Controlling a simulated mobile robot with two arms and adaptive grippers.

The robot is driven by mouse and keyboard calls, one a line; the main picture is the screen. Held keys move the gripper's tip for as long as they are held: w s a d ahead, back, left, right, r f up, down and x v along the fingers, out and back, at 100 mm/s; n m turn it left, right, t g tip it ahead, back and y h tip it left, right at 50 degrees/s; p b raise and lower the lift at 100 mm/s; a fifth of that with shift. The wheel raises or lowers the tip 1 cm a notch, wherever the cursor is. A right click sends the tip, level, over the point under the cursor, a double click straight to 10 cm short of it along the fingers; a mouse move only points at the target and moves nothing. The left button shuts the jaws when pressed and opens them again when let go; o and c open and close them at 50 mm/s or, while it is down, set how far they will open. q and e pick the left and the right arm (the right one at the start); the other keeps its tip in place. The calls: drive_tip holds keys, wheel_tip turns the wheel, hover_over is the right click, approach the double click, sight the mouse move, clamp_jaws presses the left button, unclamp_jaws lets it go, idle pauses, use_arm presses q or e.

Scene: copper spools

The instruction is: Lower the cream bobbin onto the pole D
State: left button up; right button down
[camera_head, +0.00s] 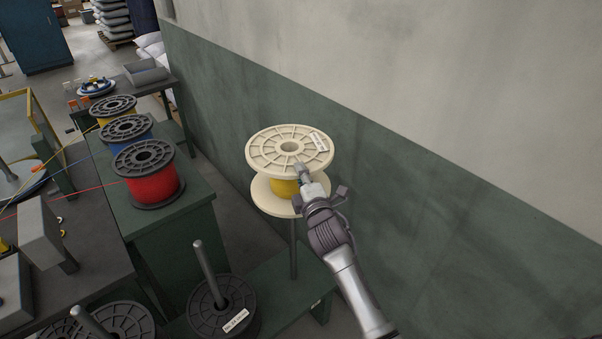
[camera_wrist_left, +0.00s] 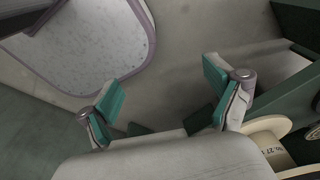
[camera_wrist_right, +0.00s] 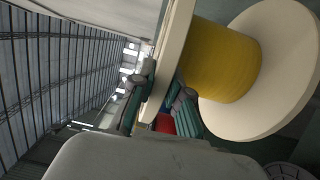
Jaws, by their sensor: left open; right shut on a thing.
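The cream bobbin (camera_head: 262,150), wound with yellow, has a wide spoked upper flange with a white label. It hangs upright above the low green bench. A grey pole (camera_head: 293,250) stands on the bench directly below it in the head view. No letter is readable there, and the bobbin hides the pole's top, so I cannot tell if it has entered the hole. My right gripper (camera_head: 304,174) is shut on the near edge of the upper flange; the right wrist view shows the flange (camera_wrist_right: 176,30) between its fingers. My left gripper (camera_wrist_left: 163,90) is open and empty.
A second pole (camera_head: 205,270) carries a low black spool (camera_head: 243,296) on the bench's left. Red (camera_head: 152,184), blue (camera_head: 127,131) and yellow (camera_head: 112,107) spools stand on the green cabinet at left. The wall (camera_head: 450,220) is close behind and right of the bobbin.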

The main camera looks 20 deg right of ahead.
use_arm(q)
drive_tip(key=f+b, duration=0.1)
drive_tip(key=s+f+b, duration=0.1)
drive_tip(key=f+b, duration=0.1)
drive_tip(key=shift+s+f, duration=0.3)
drive_tip(key=shift+s, duration=0.05)
use_arm(e)
wheel_tip(320, 180, down, 4)
drive_tip(key=shift+r, duration=0.25)
use_arm(q)
drive_tip(key=shift+w, duration=0.1)
use_arm(e)
drive_tip(key=b, duration=0.4)
hover_over(301, 216)
drive_tip(key=w, duration=0.1)
wheel_tip(301, 216, down, 5)
drive_tip(key=shift+w+d+r, duration=0.1)
drive_tip(key=shift+d+r, duration=0.05)
drive_tip(key=shift+r, duration=0.05)
use_arm(q)
wheel_tip(301, 216, down, 10)
drive_tip(key=b, duration=0.6)
drive_tip(key=shift+f, duration=0.2)
use_arm(e)
wheel_tip(301, 216, down, 8)
drive_tip(key=shift+r, duration=0.25)
use_arm(q)
drive_tip(key=shift+b, duration=0.3)
